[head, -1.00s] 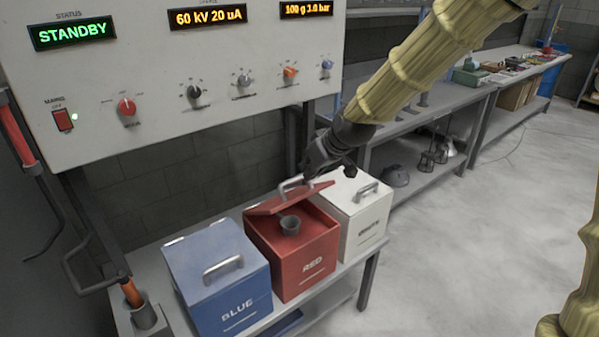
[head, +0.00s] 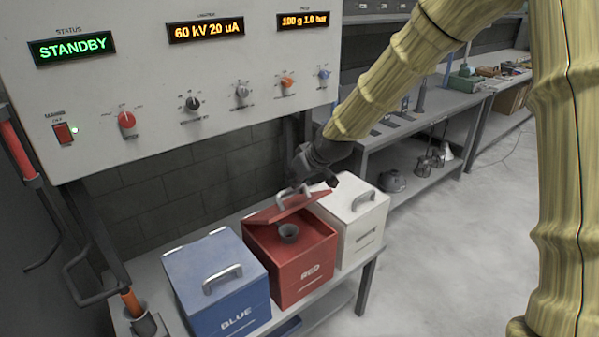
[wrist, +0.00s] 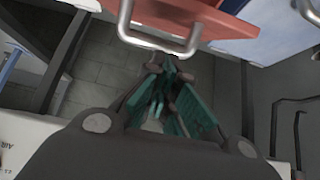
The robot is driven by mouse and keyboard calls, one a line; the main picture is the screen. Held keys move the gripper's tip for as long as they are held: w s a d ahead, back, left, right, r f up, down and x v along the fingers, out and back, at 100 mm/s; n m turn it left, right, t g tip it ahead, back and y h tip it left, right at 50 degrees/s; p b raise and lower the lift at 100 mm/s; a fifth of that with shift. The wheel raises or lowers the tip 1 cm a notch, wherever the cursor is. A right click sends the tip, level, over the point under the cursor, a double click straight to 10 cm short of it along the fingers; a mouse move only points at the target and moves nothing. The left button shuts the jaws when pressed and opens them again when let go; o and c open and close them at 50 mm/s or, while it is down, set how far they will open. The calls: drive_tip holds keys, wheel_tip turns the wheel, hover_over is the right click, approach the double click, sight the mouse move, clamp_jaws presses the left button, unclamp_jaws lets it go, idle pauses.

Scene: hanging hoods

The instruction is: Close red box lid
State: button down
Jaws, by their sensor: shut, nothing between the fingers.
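The red box (head: 300,262) stands on the bench between the blue and white boxes. Its red lid (head: 284,209) is partly raised, tilted up at the back with its metal handle (head: 291,194) on top. A small grey cup (head: 289,233) shows in the opening at the front. In the wrist view my gripper (wrist: 168,72) shows closed fingers close beside the lid's handle (wrist: 160,45). The red lid (wrist: 205,18) shows above it; contact cannot be told.
The blue box (head: 219,280) is at left and the white box (head: 352,235) at right, both with lids down. A control panel (head: 180,90) overhangs the bench behind. A holder with an orange-handled tool (head: 133,303) stands at the left end. Floor is open at right.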

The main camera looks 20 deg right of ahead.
drive_tip(key=shift+x, duration=1.05)
drive_tip(key=shift+s+d+f+p, duration=0.15)
drive_tip(key=shift+s+f+p, duration=0.2)
drive_tip(key=shift+f, duration=0.25)
drive_tip(key=shift+s+d+f+p, duration=0.2)
drive_tip(key=shift+s+f+p, duration=0.05)
drive_tip(key=shift+s+f, duration=0.5)
drive_tip(key=shift+f, duration=0.3)
drive_tip(key=shift+f, duration=0.1)
